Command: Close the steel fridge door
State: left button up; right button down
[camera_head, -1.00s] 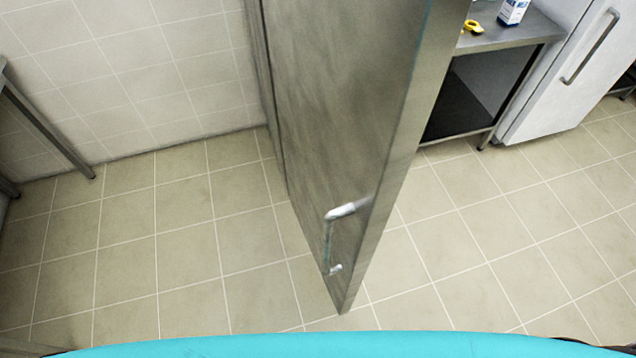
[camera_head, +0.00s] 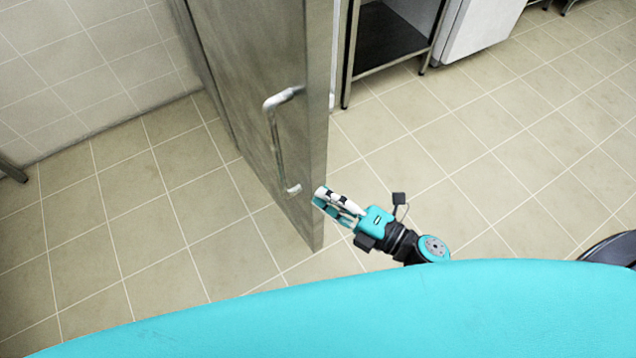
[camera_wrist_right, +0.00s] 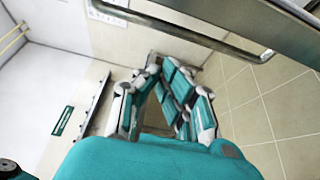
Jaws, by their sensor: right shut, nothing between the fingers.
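My right gripper (camera_head: 320,196) is shut and empty, at the door's near edge, low and just right of the handle's lower end. I cannot tell whether it touches the door. In the right wrist view the gripper's fingers (camera_wrist_right: 172,85) show in the middle, with the steel door (camera_wrist_right: 245,20) and its handle (camera_wrist_right: 190,37) across the top. My left gripper is not in view.
A steel table (camera_head: 425,62) with a dark lower shelf and a white cabinet (camera_head: 480,30) stand behind the door to the right. The tiled floor (camera_head: 520,150) is clear on both sides of the door. A dark round object shows at the right edge.

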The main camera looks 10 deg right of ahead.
aim_at(305, 163)
jog(key=p+x, duration=0.3)
jog(key=x, duration=0.7)
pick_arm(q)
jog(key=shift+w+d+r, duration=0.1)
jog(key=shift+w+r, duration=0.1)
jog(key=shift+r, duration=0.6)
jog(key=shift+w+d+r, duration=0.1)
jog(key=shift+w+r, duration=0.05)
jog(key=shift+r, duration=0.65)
pick_arm(e)
jog(key=shift+w+d, duration=0.25)
jog(key=shift+d, duration=0.45)
jog(key=shift+w+d, duration=0.25)
jog(key=shift+d, duration=0.4)
jog(key=shift+w+d, duration=0.3)
jog(key=shift+d, duration=0.4)
